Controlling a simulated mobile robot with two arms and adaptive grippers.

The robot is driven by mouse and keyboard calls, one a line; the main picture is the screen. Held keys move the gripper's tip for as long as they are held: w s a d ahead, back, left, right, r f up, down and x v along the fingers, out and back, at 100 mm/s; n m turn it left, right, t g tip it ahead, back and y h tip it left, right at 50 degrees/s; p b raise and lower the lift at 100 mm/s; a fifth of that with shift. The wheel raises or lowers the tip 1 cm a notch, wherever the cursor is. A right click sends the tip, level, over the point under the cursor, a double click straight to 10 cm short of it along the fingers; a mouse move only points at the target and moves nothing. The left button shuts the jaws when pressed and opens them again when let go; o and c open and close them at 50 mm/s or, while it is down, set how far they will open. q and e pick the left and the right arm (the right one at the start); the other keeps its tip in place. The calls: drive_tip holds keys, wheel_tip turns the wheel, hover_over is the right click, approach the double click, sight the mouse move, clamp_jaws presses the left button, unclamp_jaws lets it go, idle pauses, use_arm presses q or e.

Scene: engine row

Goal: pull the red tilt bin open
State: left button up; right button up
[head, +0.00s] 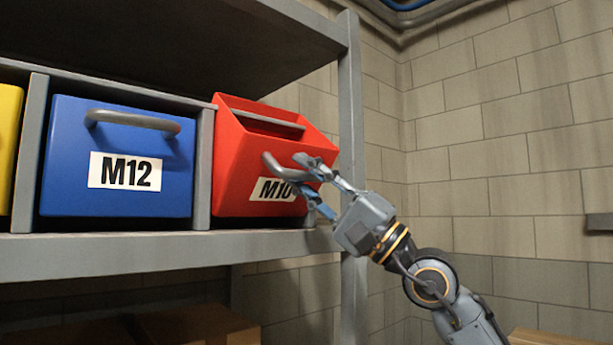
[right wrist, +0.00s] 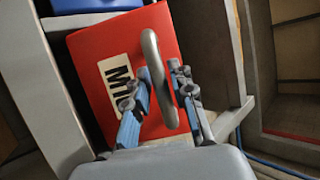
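The red tilt bin (head: 240,165) is at the right end of the shelf row in the head view. Its top leans out from the shelf, so its open top shows. Its grey bar handle (head: 273,165) crosses the front above a partly hidden M10 label. My right gripper (head: 303,175) is at the handle with its fingers apart. In the right wrist view the handle (right wrist: 151,48) passes between the two fingers (right wrist: 165,90), with small gaps beside it. Whether a finger touches it is hard to tell. My left gripper is not in view.
A blue M12 bin (head: 120,195) sits upright left of the red one, with part of a yellow bin (head: 8,150) beyond. A grey shelf post (head: 350,100) stands just right of the red bin. Cardboard boxes (head: 200,325) lie below. Free room lies to the right.

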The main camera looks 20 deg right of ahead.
drive_tip(key=shift+o, duration=0.3)
drive_tip(key=v, duration=1.2)
idle(0.3)
